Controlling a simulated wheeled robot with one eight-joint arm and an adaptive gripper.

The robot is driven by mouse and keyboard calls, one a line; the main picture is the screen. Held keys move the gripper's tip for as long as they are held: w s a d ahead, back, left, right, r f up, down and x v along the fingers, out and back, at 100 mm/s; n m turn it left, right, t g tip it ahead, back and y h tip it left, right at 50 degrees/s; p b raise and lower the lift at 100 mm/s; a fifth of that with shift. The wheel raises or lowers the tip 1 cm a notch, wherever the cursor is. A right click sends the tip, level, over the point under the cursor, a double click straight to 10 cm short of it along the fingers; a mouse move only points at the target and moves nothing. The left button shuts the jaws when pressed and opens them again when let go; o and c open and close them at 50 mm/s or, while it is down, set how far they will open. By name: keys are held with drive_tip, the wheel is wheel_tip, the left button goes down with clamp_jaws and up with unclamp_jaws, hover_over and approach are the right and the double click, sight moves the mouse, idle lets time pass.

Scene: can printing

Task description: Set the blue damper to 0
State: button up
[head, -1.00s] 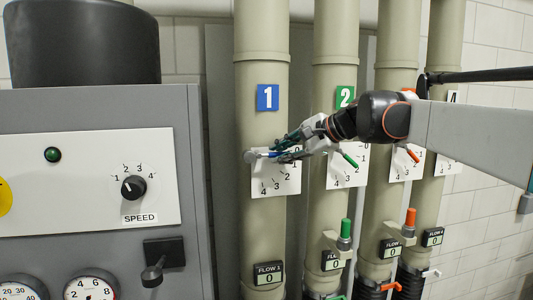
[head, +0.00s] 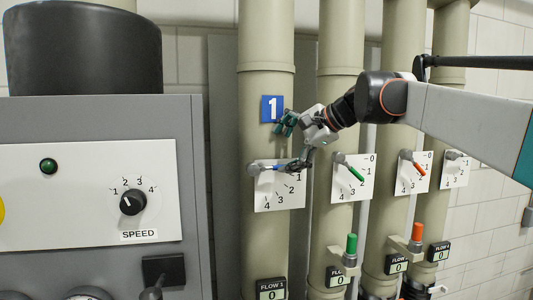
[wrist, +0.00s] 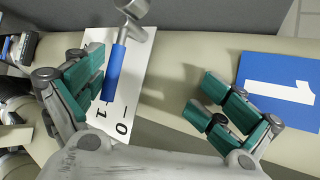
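The blue damper handle (head: 270,168) is on the white scale plate (head: 268,203) of the pipe marked 1. It points to the right, toward the 0 and 1 end of the scale. It also shows in the wrist view (wrist: 115,72), its tip near the 1 and 0 marks; I cannot tell the exact reading. My gripper (head: 292,143) is open, its fingers spread wide. In the wrist view (wrist: 160,95) the left finger is beside the blue handle and seems close to it; contact is unclear. The other finger is near the blue 1 label (wrist: 281,90).
To the right are pipes with a green handle (head: 350,170), an orange handle (head: 415,165) and another scale plate (head: 453,170). A grey cabinet (head: 190,115) with a speed knob (head: 132,201) stands left. The flow 1 display (head: 271,289) reads 0.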

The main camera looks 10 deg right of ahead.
drive_tip(key=shift+s+d+r, duration=0.2)
drive_tip(key=shift+s+r, duration=0.1)
drive_tip(key=shift+r, duration=0.4)
drive_tip(key=shift+c, duration=0.5)
drive_tip(key=s, duration=0.1)
drive_tip(key=s+d+r, duration=0.1)
drive_tip(key=s+d, duration=0.1)
drive_tip(key=shift+s+r, duration=0.2)
drive_tip(key=shift+s, duration=0.15)
drive_tip(key=c, duration=1.2)
drive_tip(key=p+v, duration=0.4)
drive_tip(key=v, duration=0.9)
drive_tip(key=shift+s+f, duration=0.3)
drive_tip(key=shift+f, duration=0.1)
drive_tip(key=shift+w+d, duration=0.1)
